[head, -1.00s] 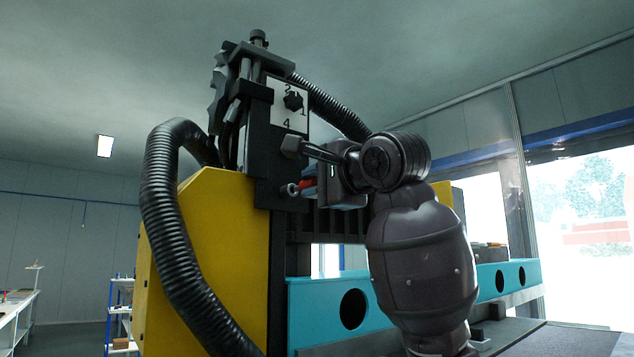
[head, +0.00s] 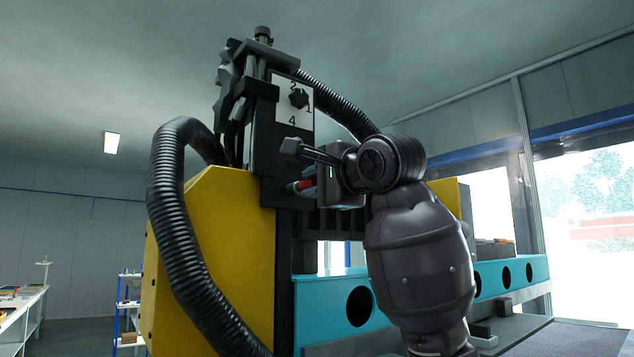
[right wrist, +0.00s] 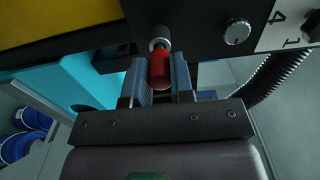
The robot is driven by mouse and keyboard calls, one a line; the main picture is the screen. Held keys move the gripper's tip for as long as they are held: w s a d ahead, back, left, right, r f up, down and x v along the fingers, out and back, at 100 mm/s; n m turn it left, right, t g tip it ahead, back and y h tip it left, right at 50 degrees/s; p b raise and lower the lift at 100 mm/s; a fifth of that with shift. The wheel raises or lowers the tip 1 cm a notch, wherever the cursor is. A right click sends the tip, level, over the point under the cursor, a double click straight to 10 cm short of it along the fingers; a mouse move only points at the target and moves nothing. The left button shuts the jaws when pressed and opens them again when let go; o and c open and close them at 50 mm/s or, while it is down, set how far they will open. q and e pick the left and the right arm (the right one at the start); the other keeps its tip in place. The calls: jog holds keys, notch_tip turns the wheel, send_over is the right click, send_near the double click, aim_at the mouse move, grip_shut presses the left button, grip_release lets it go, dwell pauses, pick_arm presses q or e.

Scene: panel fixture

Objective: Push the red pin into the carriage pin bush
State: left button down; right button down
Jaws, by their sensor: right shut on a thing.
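The red pin (head: 307,184) lies level at the black carriage (head: 268,150); it also shows in the right wrist view (right wrist: 160,71). Its far end meets a round silver bush (right wrist: 159,39) on the carriage face. How deep the pin sits in the bush I cannot tell. My right gripper (right wrist: 159,78) is shut on the red pin, one finger on each side of it. In the head view the right gripper (head: 312,188) reaches the carriage from the right, and its hand hides part of the pin. My left gripper is not in view.
A white plate with numbers and a black knob (head: 299,98) sits above the pin. A yellow housing (head: 215,240) and a thick black hose (head: 172,230) stand at left. A teal beam (head: 325,305) with round holes runs below. Shelves (head: 128,310) stand far left.

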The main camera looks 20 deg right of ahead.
jog(key=shift+w+a+p, duration=0.25)
jog(key=shift+w+p, duration=0.05)
jog(key=shift+w, duration=0.35)
jog(key=c, duration=0.9)
grip_release()
jog(key=shift+s, duration=0.25)
jog(key=b+v, duration=0.3)
jog(key=v, duration=0.7)
jog(key=shift+d, duration=0.1)
